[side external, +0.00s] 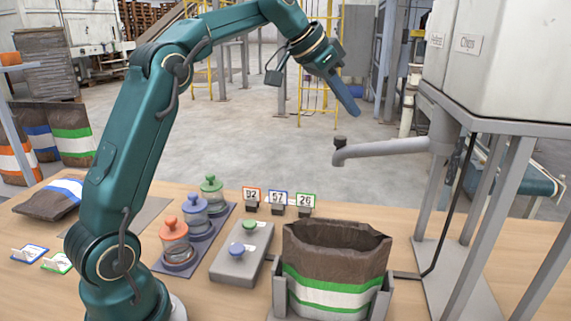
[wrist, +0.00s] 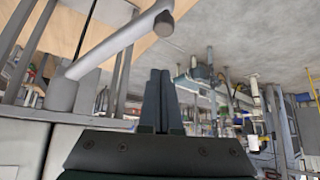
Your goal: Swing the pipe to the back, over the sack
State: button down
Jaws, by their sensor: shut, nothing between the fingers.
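The grey pipe (side external: 385,149) reaches left from the machine's upright at the right in the side view. Its downturned end has a dark knob (side external: 341,141) on top. The wrist view shows the pipe (wrist: 112,45) at upper left, with its knob (wrist: 163,24). The brown sack (side external: 335,292), with a green and white band, stands open in a grey holder below. The pipe end is above the sack mouth in the picture; how far behind it, I cannot tell. My gripper (side external: 354,110) is shut and empty, raised above the pipe end and apart from it; its shut fingers (wrist: 160,82) show in the wrist view.
The white hopper (side external: 490,45) stands on grey legs at right. On the table are a grey button box (side external: 241,254), lidded jars (side external: 196,220) on a tray and number cards (side external: 278,198). Filled sacks stand at left. The air around my gripper looks clear.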

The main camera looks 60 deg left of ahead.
jog(key=x, duration=0.7)
jog(key=shift+s+a+r, duration=0.1)
jog(key=shift+s+a, duration=0.05)
jog(key=shift+s, duration=0.6)
jog(key=shift+s+a+r, duration=0.1)
jog(key=shift+s+a, duration=0.1)
jog(key=shift+s, duration=0.5)
jog(key=shift+s+a+r, duration=0.1)
jog(key=shift+s+a, duration=0.05)
jog(key=shift+s, duration=0.6)
jog(key=shift+s, duration=0.1)
jog(key=s+d+n+g+y, duration=0.2)
jog(key=s+d+n+y, duration=0.5)
jog(key=s+d+n, duration=0.5)
jog(key=shift+s+d, duration=0.85)
jog(key=shift+d, duration=0.05)
jog(key=shift+f, duration=0.1)
